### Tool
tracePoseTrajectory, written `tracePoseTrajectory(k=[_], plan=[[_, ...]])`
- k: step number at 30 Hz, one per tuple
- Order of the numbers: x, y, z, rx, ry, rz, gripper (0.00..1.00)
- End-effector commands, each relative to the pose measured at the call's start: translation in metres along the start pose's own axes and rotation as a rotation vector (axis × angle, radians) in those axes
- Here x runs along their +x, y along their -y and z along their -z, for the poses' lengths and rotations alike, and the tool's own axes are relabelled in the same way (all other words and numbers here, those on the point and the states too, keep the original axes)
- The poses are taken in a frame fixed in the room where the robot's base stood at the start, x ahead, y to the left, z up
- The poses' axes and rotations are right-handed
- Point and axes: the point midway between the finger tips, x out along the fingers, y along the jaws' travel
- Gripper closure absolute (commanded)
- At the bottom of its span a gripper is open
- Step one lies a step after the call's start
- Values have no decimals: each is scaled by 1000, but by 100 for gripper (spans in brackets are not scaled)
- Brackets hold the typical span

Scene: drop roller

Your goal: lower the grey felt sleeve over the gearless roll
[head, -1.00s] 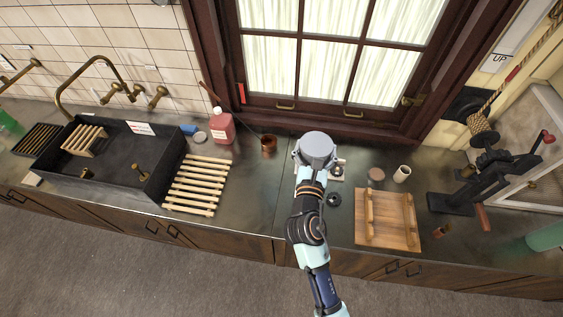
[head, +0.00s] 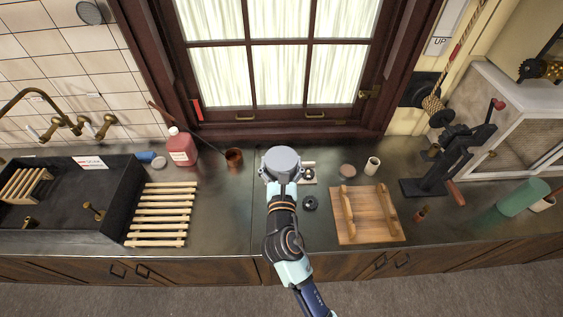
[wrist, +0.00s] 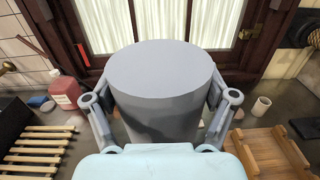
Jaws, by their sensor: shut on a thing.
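A wide grey cylinder, which I take for the grey felt sleeve (wrist: 162,75), fills the middle of the wrist view. It stands upright with a flat, closed-looking top; no opening shows. My gripper (wrist: 163,112) is shut on it, one finger on each side. In the head view the sleeve (head: 281,160) is over the counter near the window; its height above the counter is hard to judge. A small pale plate with parts (head: 309,175) shows just right of it, partly hidden. I cannot pick out the gearless roll with certainty; it may be hidden behind the sleeve.
A dark ring (head: 310,203) and a wooden board with rails (head: 366,228) lie to the right. A copper cup (head: 234,157), red bottle (head: 182,150) and slatted rack (head: 160,222) are left.

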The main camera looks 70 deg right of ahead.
Motion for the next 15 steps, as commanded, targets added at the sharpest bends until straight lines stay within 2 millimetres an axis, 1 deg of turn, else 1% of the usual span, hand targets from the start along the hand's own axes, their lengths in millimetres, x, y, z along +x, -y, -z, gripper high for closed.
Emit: tracePoseTrajectory(k=[1, 15], plan=[[0, 0, 8, -1, 0, 0, 74], [0, 0, 53, -1, -1, -1, 74]])
